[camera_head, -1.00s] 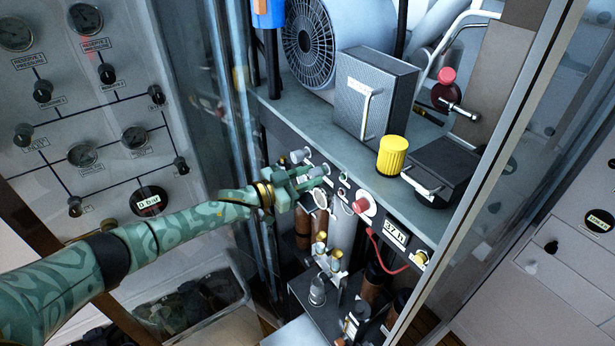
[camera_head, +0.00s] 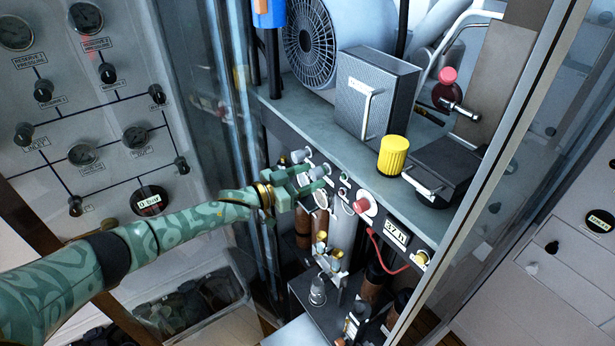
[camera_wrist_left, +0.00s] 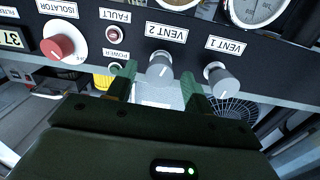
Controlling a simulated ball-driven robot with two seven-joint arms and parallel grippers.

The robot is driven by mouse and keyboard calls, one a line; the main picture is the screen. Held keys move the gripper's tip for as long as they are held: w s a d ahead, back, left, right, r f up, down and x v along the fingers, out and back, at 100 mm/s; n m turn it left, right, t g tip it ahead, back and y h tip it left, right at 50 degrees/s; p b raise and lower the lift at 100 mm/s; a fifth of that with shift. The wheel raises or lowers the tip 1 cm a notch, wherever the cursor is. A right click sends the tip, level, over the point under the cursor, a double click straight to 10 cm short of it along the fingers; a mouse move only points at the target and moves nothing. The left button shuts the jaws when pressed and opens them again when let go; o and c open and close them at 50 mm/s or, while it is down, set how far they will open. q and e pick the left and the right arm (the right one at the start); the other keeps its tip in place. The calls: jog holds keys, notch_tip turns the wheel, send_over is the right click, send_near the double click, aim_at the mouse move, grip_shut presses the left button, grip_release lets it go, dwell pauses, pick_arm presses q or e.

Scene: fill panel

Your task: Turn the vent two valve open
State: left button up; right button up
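The vent two valve is a grey knob (camera_wrist_left: 159,67) beside the "VENT 2" label (camera_wrist_left: 166,32), which reads upside down in the left wrist view. In the head view the knob (camera_head: 317,173) shows at the fingertips of my left gripper (camera_head: 309,182). In the left wrist view my left gripper (camera_wrist_left: 157,80) is open, one finger on each side of the knob, with gaps visible on both sides. Whether the knob sits fully between the tips cannot be told. My right gripper is not in view.
The similar vent one knob (camera_wrist_left: 221,79) is close to one finger. The red isolator knob (camera_wrist_left: 58,46) is farther along the panel. Round gauges (camera_wrist_left: 255,10) are beside the labels. A shelf (camera_head: 290,110) with a yellow knob (camera_head: 392,155) is above; a glass pane (camera_head: 190,90) is left.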

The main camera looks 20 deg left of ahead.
pick_arm(q)
jog(key=b+v, duration=0.3)
jog(key=v, duration=1.3)
jog(key=shift+s+b, duration=0.15)
jog(key=shift+b, duration=0.15)
